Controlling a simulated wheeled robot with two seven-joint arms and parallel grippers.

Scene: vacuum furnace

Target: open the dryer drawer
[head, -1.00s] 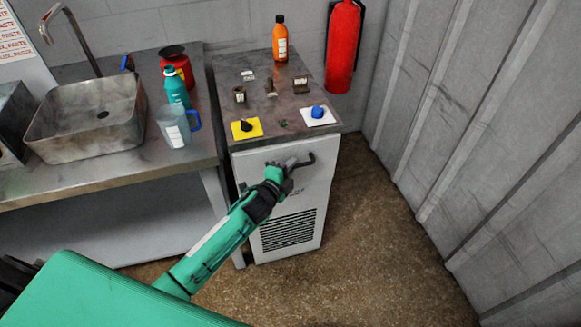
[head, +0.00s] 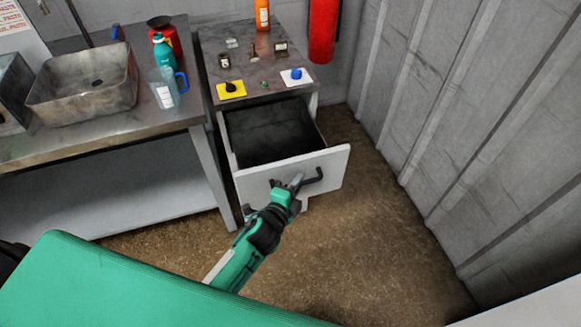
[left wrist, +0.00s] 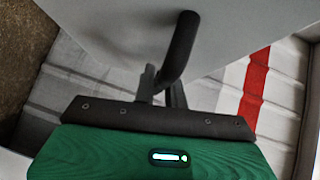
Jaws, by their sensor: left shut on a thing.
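The dryer drawer (head: 310,172) is pulled out from the grey cabinet, and its dark inside looks empty. Its white front carries a dark bar handle (head: 313,180). My left gripper (head: 295,183) is shut on the handle at the drawer's front. In the left wrist view the dark handle (left wrist: 181,45) stands out from the pale drawer front, with the gripper fingers (left wrist: 162,88) at its lower end. My right gripper is not in view.
On the cabinet top (head: 262,68) sit a yellow square (head: 231,90), a white square (head: 297,77), several small items and an orange bottle (head: 262,14). A sink bench (head: 120,135) stands left, a corrugated wall (head: 455,120) right. Brown floor is clear in front.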

